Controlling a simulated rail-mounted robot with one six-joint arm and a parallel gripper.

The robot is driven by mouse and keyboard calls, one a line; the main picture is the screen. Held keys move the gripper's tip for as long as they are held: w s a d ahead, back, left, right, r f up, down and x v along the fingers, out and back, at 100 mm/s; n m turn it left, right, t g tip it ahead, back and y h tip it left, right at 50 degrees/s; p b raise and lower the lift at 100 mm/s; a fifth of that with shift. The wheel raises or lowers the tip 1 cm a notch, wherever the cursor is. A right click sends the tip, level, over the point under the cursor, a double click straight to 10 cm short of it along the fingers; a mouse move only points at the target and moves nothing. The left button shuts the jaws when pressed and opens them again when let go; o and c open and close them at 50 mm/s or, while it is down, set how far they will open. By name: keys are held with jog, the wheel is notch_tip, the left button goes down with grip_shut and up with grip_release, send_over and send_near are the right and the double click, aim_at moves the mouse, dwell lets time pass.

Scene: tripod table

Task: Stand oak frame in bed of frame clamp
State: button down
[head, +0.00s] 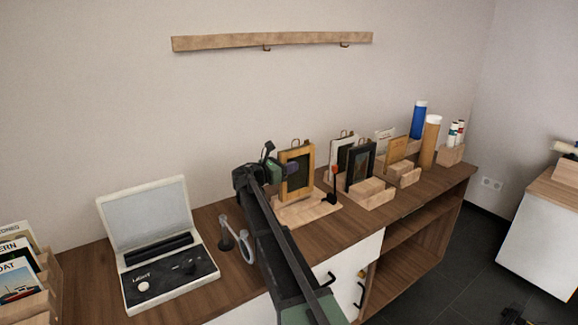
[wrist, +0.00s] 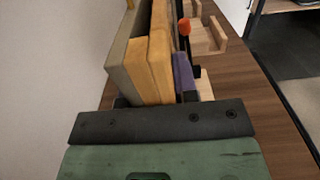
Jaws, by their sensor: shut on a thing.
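The oak frame (head: 284,182), a honey-coloured upright frame with a dark picture, stands over the wooden base of the frame clamp (head: 308,212). My gripper (head: 279,171) is shut on the oak frame from its left side. In the wrist view the frame's oak edge (wrist: 158,65) rises between the jaws (wrist: 152,100), with a grey-brown slab on its left and a purple-blue piece on its right. The clamp's red knob (head: 334,168) is right of the frame and also shows in the wrist view (wrist: 184,27). I cannot tell whether the frame's bottom touches the bed.
Right of the clamp, a wooden rack (head: 368,198) holds dark and light frames. Cardboard tubes and bottles stand farther right. A wooden rail hangs on the wall above.

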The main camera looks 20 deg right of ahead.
jog(key=shift+f+b, duration=1.95)
jog(key=shift+f, duration=0.2)
jog(key=c, duration=0.8)
grip_release()
notch_tip(320, 180, up, 20)
jog(key=p, duration=2)
notch_tip(320, 180, up, 9)
jog(key=p, duration=0.9)
